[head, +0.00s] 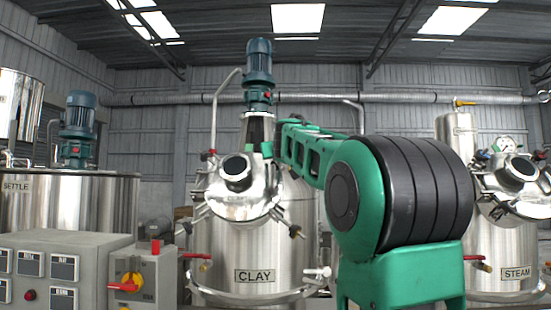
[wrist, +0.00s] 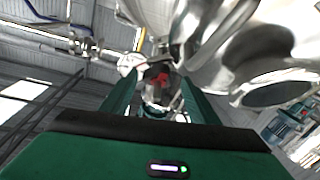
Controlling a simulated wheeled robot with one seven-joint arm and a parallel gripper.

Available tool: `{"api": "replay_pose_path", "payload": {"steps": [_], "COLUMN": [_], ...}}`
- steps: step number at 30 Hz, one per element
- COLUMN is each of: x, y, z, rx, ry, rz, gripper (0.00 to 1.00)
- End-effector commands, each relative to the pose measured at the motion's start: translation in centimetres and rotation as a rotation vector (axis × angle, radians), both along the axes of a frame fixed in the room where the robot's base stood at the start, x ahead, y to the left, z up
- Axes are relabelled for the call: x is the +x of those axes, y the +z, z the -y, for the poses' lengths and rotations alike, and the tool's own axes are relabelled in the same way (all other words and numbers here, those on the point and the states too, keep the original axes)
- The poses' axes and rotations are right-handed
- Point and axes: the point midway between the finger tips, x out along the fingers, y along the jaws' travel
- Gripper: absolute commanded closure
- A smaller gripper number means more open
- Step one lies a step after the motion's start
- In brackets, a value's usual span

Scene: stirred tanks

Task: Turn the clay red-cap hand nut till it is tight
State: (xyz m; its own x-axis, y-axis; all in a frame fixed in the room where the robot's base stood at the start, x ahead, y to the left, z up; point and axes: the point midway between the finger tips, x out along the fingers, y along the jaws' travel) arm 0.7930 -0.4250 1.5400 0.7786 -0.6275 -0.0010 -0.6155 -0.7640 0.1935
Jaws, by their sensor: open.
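The CLAY tank (head: 255,245) is a steel vessel with a domed lid (head: 243,190) and several clamp nuts around the lid's rim. In the wrist view, a red cap (wrist: 160,78) shows between the fingers of my gripper (wrist: 160,92), near their far ends. It looks like the red-cap hand nut, but its lower part is blurred. The fingers stand apart, one on each side of it in the picture; I cannot tell whether either touches it. In the head view my arm reaches to the tank's upper right, and the nut cannot be made out there.
Shiny curved metal (wrist: 225,45) fills the upper right of the wrist view, close to my gripper. A motor (head: 258,65) rises above the CLAY tank. A control cabinet (head: 60,270) stands at left, the STEAM tank (head: 510,250) at right.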

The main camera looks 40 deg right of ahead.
Motion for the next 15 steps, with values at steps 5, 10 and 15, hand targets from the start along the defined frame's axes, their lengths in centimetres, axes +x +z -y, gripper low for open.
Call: {"api": "replay_pose_path", "payload": {"steps": [5, 10, 15], "x": [0.47, 0.49, 0.48], "y": [-0.01, -0.01, 0.00], "z": [0.45, 0.45, 0.44], "rx": [0.000, 0.000, 0.000], "ry": [-0.001, -0.001, 0.000], "rz": [0.000, 0.000, 0.000], "gripper": [0.45, 0.45, 0.71]}}
